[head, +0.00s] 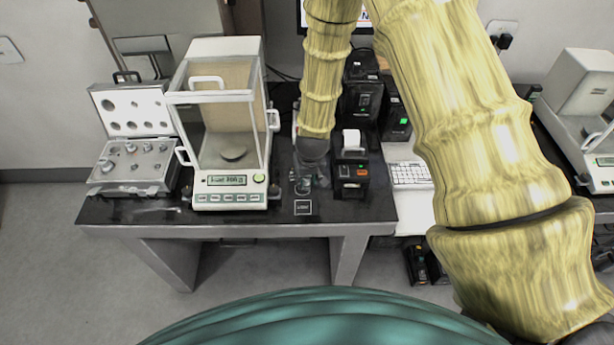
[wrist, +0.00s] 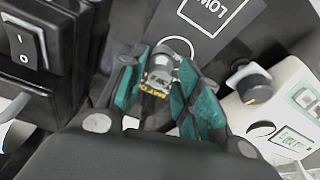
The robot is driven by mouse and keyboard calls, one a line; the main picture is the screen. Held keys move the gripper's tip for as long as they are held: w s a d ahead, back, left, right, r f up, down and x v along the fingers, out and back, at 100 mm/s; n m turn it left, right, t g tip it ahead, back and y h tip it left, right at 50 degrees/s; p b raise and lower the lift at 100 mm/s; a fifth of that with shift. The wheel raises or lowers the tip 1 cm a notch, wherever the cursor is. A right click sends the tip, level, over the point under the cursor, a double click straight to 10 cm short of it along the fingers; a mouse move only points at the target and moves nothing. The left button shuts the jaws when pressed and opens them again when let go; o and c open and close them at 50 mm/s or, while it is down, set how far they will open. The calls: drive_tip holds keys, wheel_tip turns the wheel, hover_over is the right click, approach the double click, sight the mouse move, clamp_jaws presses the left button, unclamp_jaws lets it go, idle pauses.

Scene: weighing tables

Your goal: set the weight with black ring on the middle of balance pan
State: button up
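The balance (head: 228,190) stands on the dark table with its glass chamber around a round grey pan (head: 233,154). The pan looks empty. My gripper (head: 303,186) is low over the table, between the balance and the black printer. In the wrist view my gripper's teal fingers (wrist: 162,85) are on either side of a small shiny metal piece (wrist: 160,64), which looks like a weight. No black ring can be made out on it. Whether the fingers press on it or stand just apart cannot be told.
An open weight case (head: 133,165) with several metal weights is left of the balance. The black printer (head: 351,165) is close on the right of my gripper. A dark label (head: 303,207) lies at the table's front edge. A keyboard (head: 410,175) is further right.

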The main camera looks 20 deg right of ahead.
drive_tip(key=shift+r, duration=0.15)
drive_tip(key=b+v, duration=0.4)
drive_tip(key=v, duration=0.8)
idle(0.6)
drive_tip(key=shift+s, duration=0.1)
idle(0.4)
